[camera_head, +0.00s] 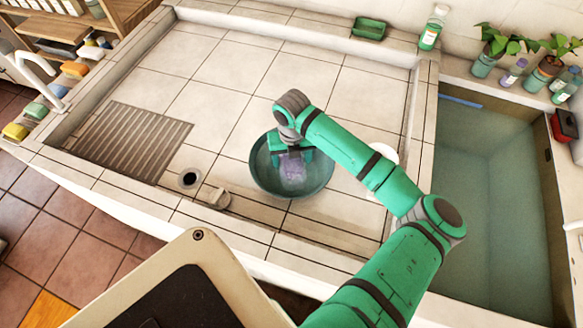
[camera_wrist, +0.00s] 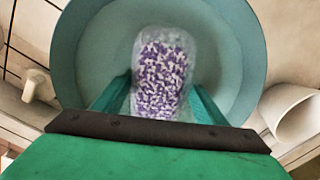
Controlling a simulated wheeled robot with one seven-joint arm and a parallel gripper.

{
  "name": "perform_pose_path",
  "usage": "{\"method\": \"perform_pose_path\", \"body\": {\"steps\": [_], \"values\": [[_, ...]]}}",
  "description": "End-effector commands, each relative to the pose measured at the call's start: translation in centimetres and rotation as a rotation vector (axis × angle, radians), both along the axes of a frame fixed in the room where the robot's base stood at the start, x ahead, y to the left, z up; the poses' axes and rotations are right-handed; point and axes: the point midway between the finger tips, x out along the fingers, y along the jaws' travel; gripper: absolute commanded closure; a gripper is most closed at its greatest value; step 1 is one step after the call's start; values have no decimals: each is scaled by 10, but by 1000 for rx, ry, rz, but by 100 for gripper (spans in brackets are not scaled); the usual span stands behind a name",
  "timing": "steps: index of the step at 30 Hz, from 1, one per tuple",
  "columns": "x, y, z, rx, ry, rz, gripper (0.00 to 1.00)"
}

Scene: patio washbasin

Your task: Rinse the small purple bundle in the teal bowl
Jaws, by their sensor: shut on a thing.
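The teal bowl (camera_head: 262,182) stands on the tiled basin floor near its front edge, with water in it. The small purple bundle (camera_head: 293,172) is inside the bowl's outline, below my gripper (camera_head: 291,158). In the wrist view the bundle (camera_wrist: 161,78) is a purple and white patterned packet with a pale, clear-looking edge. It lies between the two green fingers of my gripper (camera_wrist: 160,95), which is shut on it. The bowl's rim (camera_wrist: 258,50) surrounds it in that view. I cannot tell how deep the bundle sits in the water.
A drain hole (camera_head: 189,179) and a stopper-like piece (camera_head: 214,198) lie left of the bowl. A white cylinder (camera_head: 383,155) stands to its right, partly behind my arm. A ribbed washboard area (camera_head: 130,145) is at left. A water-filled trough (camera_head: 490,200) is at right. The basin floor behind is clear.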

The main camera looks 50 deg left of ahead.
Motion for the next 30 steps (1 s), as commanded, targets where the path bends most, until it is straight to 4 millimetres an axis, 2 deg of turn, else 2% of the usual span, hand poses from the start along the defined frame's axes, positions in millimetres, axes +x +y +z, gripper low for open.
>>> {"method": "perform_pose_path", "body": {"steps": [9,15,30], "values": [[-21,14,0,1,1,1,63],[-26,17,0,0,0,0,63],[2,-1,0,0,0,1,63]]}}
